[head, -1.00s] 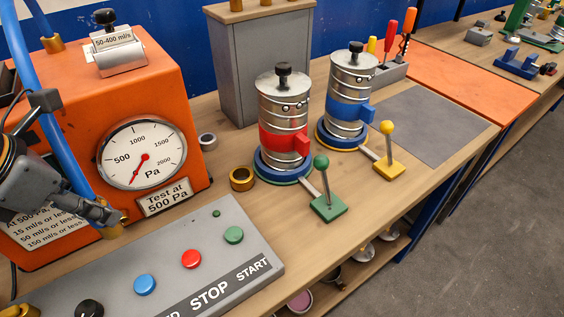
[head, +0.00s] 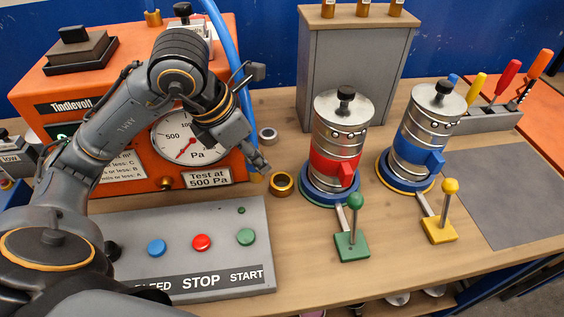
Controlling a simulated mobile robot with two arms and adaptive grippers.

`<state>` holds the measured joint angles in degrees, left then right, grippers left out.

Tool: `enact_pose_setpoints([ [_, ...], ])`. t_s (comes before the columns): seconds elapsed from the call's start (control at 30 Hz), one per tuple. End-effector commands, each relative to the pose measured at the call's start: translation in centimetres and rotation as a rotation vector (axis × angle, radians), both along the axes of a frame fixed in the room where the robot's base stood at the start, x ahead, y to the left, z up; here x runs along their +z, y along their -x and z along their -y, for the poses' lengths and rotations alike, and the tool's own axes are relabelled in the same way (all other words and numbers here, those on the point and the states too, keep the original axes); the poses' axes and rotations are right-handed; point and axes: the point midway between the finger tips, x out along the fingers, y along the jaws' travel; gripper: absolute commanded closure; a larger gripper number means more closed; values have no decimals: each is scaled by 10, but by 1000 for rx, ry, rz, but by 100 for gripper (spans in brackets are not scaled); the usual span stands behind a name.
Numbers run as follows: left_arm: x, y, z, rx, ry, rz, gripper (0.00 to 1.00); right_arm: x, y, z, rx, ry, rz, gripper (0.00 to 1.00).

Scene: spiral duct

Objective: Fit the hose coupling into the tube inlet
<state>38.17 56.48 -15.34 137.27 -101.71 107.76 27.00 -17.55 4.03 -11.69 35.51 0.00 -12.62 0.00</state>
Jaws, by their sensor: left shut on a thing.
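My left gripper (head: 258,166) is at the right edge of the orange test machine, just beside its "Test at 500 Pa" label. It is shut on the brass hose coupling (head: 256,177), mostly hidden by the fingers. The blue hose (head: 219,32) comes down behind my left wrist to it. To the right stands a metal duct with a red band and a red side inlet (head: 348,173); the coupling is apart from it. A second duct has a blue band and blue side inlet (head: 434,163). My right gripper is not in view.
The orange machine (head: 50,88) stands behind my left arm. A grey button panel (head: 205,262) lies in front. A brass ring (head: 281,184) stands between gripper and red duct. Levers with green (head: 356,201) and yellow knobs (head: 450,186) stand before the ducts. A grey cabinet (head: 350,70) is behind.

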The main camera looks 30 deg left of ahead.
Motion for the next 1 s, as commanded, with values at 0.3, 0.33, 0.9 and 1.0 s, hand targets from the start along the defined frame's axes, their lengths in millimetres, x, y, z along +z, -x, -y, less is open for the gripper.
enact_pose_setpoints([
  [0.3, -49, -51, 15, -2, 2, -4, 100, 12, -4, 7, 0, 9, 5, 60],
  [0.33, -52, -53, 15, 0, 1, -3, 100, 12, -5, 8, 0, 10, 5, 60],
  [0.9, -99, -67, 18, -1, 1, 2, 100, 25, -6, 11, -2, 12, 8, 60],
  [1.0, -99, -67, 18, -1, 1, 2, 100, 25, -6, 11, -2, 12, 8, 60],
])
